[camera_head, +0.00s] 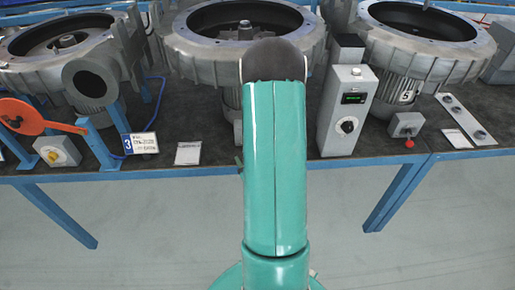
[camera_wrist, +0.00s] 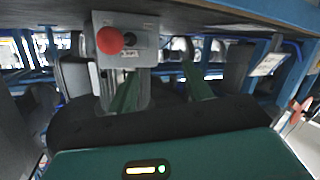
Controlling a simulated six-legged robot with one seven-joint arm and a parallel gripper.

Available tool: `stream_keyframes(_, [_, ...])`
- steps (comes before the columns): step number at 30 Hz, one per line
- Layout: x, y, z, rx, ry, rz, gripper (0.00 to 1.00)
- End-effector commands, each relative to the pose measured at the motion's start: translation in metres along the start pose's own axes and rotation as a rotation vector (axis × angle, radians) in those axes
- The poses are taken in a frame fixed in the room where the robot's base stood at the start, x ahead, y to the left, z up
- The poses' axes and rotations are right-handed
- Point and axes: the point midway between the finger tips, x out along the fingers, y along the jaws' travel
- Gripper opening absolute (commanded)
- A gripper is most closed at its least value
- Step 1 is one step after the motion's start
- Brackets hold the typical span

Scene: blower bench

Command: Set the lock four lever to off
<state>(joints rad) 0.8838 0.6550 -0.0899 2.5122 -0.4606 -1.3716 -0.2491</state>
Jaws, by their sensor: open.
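I cannot tell which control is the lock four lever, because no label I can read names it. A small grey box (camera_head: 406,125) with a red knob (camera_head: 409,143) sits at the bench's front edge, right of centre. A grey box (camera_wrist: 143,46) with a red knob (camera_wrist: 110,40) and a small unreadable label also fills the upper left of the wrist view. My gripper (camera_wrist: 162,88) is open there, its two green fingers apart with nothing between them. The left finger appears close to the box; contact cannot be told. In the head view my arm hides the gripper.
A taller grey box (camera_head: 346,108) with a display and black knob stands right of my arm. Large blowers (camera_head: 425,40) line the bench. The floor in front is clear.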

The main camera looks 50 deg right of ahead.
Motion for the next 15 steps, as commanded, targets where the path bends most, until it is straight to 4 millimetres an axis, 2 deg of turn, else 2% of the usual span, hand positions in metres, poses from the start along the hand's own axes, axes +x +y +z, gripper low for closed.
stream_keyframes(1, [-0.010, 0.005, 0.019, 0.020, 0.018, 0.022, 0.51])
stream_keyframes(6, [-0.043, 0.020, 0.054, 0.074, 0.123, 0.107, 0.51])
stream_keyframes(11, [-0.066, 0.027, 0.069, 0.107, 0.189, 0.164, 0.51])
stream_keyframes(15, [-0.069, 0.030, 0.070, 0.112, 0.209, 0.179, 0.51])
